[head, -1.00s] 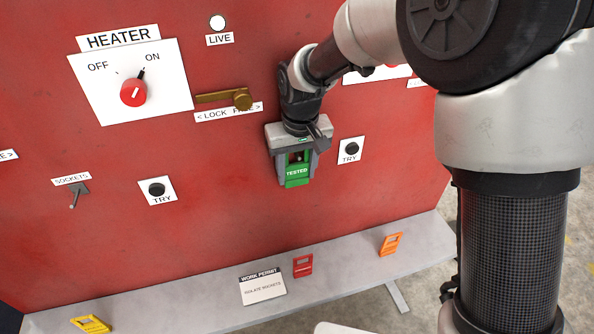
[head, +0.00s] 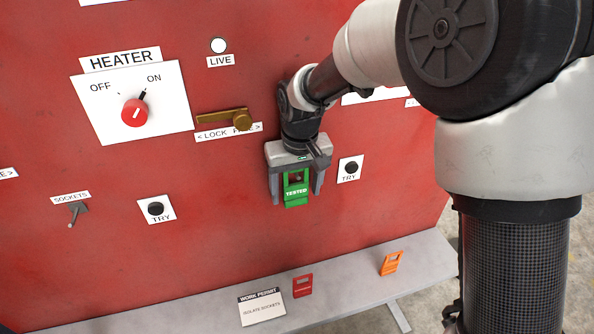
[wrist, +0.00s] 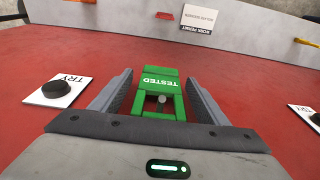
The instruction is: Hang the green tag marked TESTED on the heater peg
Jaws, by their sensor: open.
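The green tag (head: 296,201) marked TESTED hangs against the red panel, below and right of the brass lever. In the wrist view the tag (wrist: 160,82) shows a peg (wrist: 163,98) poking through its opening. No label for this peg is in sight. My gripper (head: 296,195) is open around the tag, one finger on each side. In the wrist view a gap shows between each finger and the tag, so neither finger touches it.
The HEATER switch plate (head: 160,108) and brass lever (head: 222,118) are to the left. TRY buttons (head: 155,209) (head: 350,169) flank my gripper. The grey shelf (head: 345,284) below holds a work permit card (head: 262,307), a red tag (head: 302,286) and an orange tag (head: 391,262).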

